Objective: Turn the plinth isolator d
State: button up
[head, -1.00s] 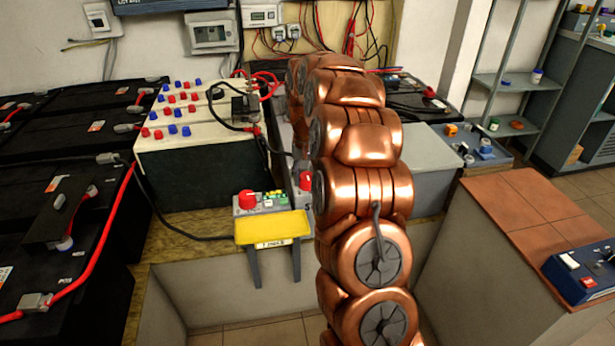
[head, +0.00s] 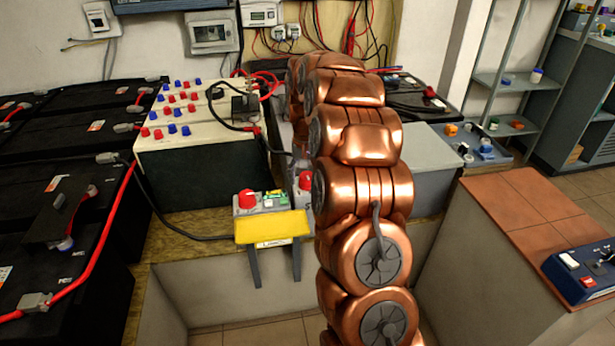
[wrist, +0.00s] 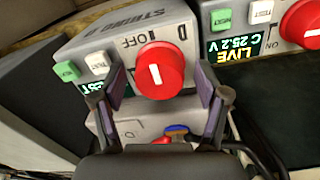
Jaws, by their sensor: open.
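In the wrist view, the isolator unit marked STRING D (wrist: 72,44) is a grey box with a red rotary knob (wrist: 160,70). A white mark on the knob runs roughly up and down in the picture, below and between the printed OFF and D. My gripper (wrist: 168,92) is open, one finger on each side of the knob; I cannot tell whether they touch it. The left finger partly covers the unit's green display. In the head view, my copper arm hides the gripper; a red knob (head: 305,181) shows beside the arm.
A yellow panel (head: 272,228) is in front of the units. Black batteries (head: 60,200) stand left; a tiled plinth (head: 530,205) stands right.

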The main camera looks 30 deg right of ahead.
aim_at(306, 175)
notch_tip(306, 175, up, 12)
jog(key=shift+a, duration=0.15)
dwell(0.4)
dwell(0.4)
jog(key=s+a+n+g, duration=0.1)
jog(key=s+a+n, duration=0.3)
jog(key=s+a, duration=1.2)
jog(key=s+a+f+n+g, duration=0.1)
jog(key=s+a+f+n, duration=0.2)
jog(key=s, duration=0.7)
jog(key=s+a+f, duration=0.3)
jog(key=s+a, duration=0.2)
jog(key=s, duration=0.5)
notch_tip(306, 175, up, 23)
jog(key=s+p, duration=0.2)
jog(key=p, duration=2)
jog(key=shift+d+r+p, duration=0.15)
jog(key=shift+r+p, duration=0.05)
jog(key=shift+p, duration=0.1)
